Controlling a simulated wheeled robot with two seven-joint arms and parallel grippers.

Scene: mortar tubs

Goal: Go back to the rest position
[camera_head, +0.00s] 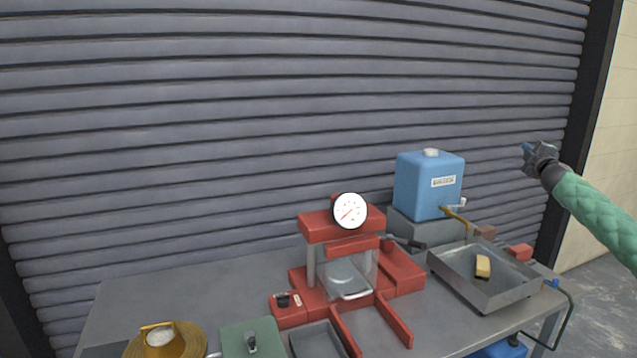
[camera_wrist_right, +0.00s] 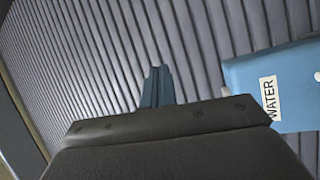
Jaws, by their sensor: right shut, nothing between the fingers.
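My right gripper (camera_head: 528,149) is raised in the air at the right of the head view, with its green-sleeved arm coming in from the right edge. It is above and to the right of the blue water container, apart from everything. In the right wrist view its blue fingers (camera_wrist_right: 157,87) are together with nothing between them, in front of the grey shutter. My left gripper is not in view.
The table (camera_head: 240,273) holds a red press with a dial (camera_head: 350,211), a blue water container (camera_head: 420,190), a metal tray (camera_head: 470,295) with a yellow sponge-like block (camera_head: 483,267), a green box (camera_head: 262,338) and a brass-coloured round item (camera_head: 185,345). A grey shutter (camera_head: 200,120) stands behind.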

